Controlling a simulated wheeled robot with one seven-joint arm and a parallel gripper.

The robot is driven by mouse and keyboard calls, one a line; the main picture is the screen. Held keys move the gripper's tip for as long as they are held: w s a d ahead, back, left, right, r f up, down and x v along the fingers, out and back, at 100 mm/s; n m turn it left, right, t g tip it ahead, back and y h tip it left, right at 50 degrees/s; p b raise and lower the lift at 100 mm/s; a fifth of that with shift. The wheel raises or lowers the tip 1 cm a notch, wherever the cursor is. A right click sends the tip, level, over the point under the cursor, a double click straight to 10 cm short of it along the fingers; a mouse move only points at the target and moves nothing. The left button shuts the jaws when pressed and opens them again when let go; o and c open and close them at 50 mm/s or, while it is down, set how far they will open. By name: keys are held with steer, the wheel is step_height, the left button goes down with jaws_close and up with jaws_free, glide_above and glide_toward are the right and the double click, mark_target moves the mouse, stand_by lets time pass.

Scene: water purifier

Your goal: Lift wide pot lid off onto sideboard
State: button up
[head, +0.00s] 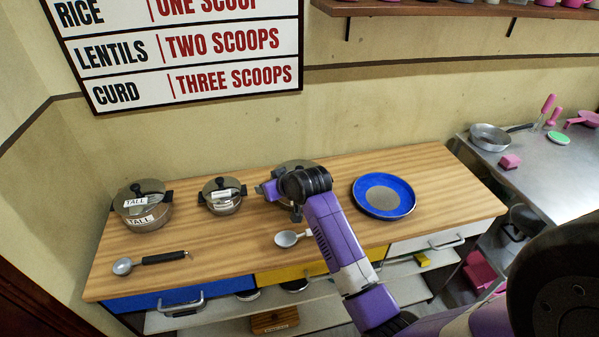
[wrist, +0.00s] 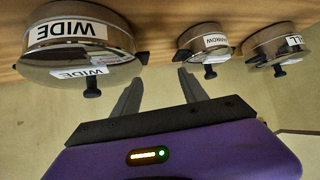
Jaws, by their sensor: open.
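The wide pot (wrist: 125,28) shows upside down at the upper left of the wrist view, with its steel lid (wrist: 112,66) on and "WIDE" labels on both. The lid's black knob (wrist: 92,87) points toward the camera side. In the head view the wide pot (head: 285,165) stands at the back of the sideboard (head: 225,250), mostly hidden by my arm. My gripper (wrist: 157,77) is open and empty, its fingers apart from the knob and to its right in the wrist view. My arm hides the fingers in the head view.
A narrow pot (head: 222,195) and a tall pot (head: 142,205) stand to the left.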

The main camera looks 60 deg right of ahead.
steer(key=s+d+r+g+y+p, duration=0.1)
steer(key=s+d+r+g, duration=0.2)
steer(key=d, duration=0.3)
steer(key=s+d+r+g+y+p, duration=0.1)
steer(key=s+d+r+g+y, duration=0.15)
steer(key=d, duration=0.25)
steer(key=shift+t+h, duration=0.25)
steer(key=shift+h, duration=0.2)
steer(key=shift+s+p+x, duration=0.1)
steer(key=shift+p+x, duration=0.3)
steer(key=shift+x, duration=1.2)
steer(key=shift+s+p+x, duration=0.15)
steer(key=shift+p+x, duration=0.2)
steer(key=shift+x, duration=1.2)
steer(key=shift+f, duration=0.1)
jaws_close()
steer(key=shift+w, duration=0.1)
